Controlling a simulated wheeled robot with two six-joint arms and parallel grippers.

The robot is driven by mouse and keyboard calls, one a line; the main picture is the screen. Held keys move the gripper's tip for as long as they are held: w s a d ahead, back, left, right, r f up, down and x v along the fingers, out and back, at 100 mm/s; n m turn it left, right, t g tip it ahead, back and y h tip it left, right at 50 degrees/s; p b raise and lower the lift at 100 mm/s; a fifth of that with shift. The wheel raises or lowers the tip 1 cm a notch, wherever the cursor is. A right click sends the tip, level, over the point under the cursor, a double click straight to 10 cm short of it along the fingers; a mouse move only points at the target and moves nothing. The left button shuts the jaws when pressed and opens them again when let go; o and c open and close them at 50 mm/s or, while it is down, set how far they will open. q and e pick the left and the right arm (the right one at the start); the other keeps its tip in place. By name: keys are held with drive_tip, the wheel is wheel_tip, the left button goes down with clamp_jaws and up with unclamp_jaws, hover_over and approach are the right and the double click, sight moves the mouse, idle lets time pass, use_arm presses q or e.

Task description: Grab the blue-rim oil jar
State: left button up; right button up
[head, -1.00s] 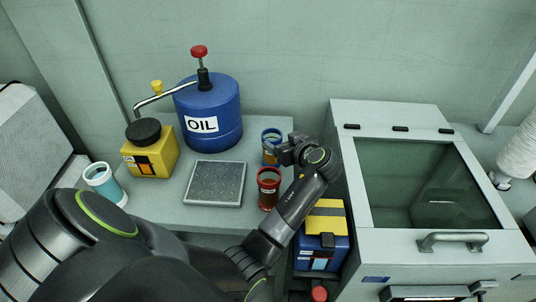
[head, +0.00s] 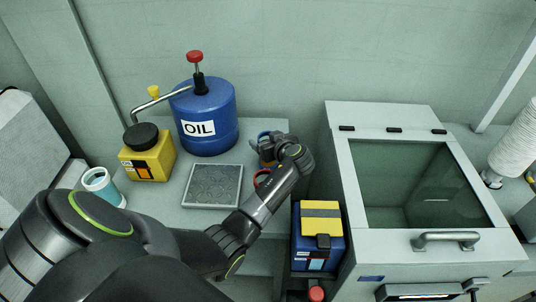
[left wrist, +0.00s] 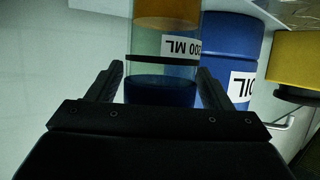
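The blue-rim oil jar (head: 263,135) stands on the grey bench near its right end, mostly hidden behind my left gripper (head: 268,150) in the head view. In the left wrist view the jar (left wrist: 165,45) appears upside down, clear with a "ML" label, orange oil and a dark blue rim. The left fingers (left wrist: 161,82) are open, one on each side of the jar near its rim. A thin gap shows by the left-hand finger; contact at the other cannot be told. My right gripper is not in view.
A red-rim jar (head: 261,177) is partly hidden under my left forearm. A grey plate (head: 212,186), a blue OIL drum (head: 208,118), a yellow can (head: 147,157) and a cyan-rim jar (head: 103,186) share the bench. A glass-lidded cabinet (head: 338,175) stands to the right.

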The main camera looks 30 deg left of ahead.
use_arm(q)
drive_tip(key=c, duration=1.4)
drive_tip(key=shift+r, duration=0.25)
